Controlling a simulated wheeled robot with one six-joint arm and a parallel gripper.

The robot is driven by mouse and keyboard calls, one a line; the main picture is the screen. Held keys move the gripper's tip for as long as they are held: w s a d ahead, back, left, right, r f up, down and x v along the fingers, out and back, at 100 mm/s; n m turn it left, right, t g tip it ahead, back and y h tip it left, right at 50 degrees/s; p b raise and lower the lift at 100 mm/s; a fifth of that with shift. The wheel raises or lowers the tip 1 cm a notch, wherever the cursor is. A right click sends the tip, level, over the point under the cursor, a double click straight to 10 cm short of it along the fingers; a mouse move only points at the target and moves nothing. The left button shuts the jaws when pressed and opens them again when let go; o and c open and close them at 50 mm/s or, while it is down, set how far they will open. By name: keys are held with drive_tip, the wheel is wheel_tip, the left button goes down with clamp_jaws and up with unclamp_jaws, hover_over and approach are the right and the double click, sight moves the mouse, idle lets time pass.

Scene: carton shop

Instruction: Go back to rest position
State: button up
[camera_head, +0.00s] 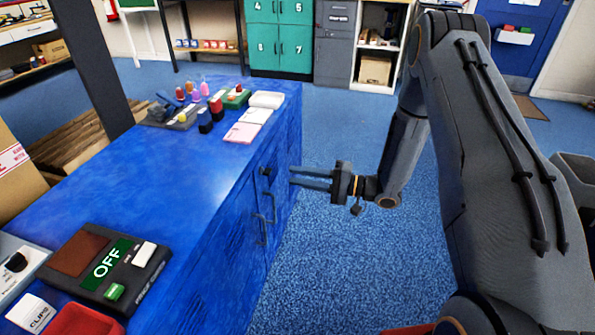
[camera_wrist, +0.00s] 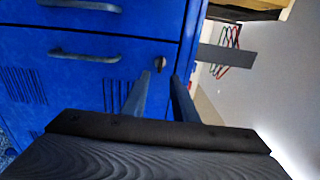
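My gripper (camera_head: 292,177) is held out to the left at the end of my arm, beside the front of the blue cabinet (camera_head: 150,180). Its two fingers are apart with nothing seen between them. In the wrist view my gripper (camera_wrist: 161,76) points at the cabinet front, and a small dark knob (camera_wrist: 160,62) shows just beyond the fingertips. That knob (camera_head: 266,171) also shows in the head view, a little left of the fingertips. Whether the fingertips touch the cabinet cannot be told.
Bar handles (camera_head: 261,232) stick out from the cabinet front. A black device reading OFF (camera_head: 107,265) stands on the near part of the top; bottles and pads (camera_head: 243,132) stand at the far end. Blue floor (camera_head: 340,270) is clear right of the cabinet.

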drive_tip(key=w+d+r+n+t+h, duration=0.25)
drive_tip(key=w+d+r+h, duration=0.55)
drive_tip(key=h, duration=0.4)
drive_tip(key=s+d+r+g+h, duration=0.1)
drive_tip(key=s+d+r+h, duration=0.15)
drive_tip(key=s, duration=0.35)
drive_tip(key=s+d+r+g+h, duration=0.1)
drive_tip(key=s+d+r+h, duration=0.15)
drive_tip(key=s, duration=0.25)
drive_tip(key=s+a+r+n+g+p, duration=0.1)
drive_tip(key=s+a+r+g, duration=0.15)
drive_tip(key=s, duration=1.05)
drive_tip(key=s+a+r+n+g, duration=0.2)
drive_tip(key=s+r+g, duration=0.15)
drive_tip(key=s, duration=1.05)
drive_tip(key=d+r+m+p, duration=0.1)
drive_tip(key=d+r+p, duration=0.2)
drive_tip(key=p, duration=0.8)
wheel_tip(320, 180, up, 2)
drive_tip(key=shift+s+d+g, duration=0.25)
drive_tip(key=shift+d+g, duration=0.1)
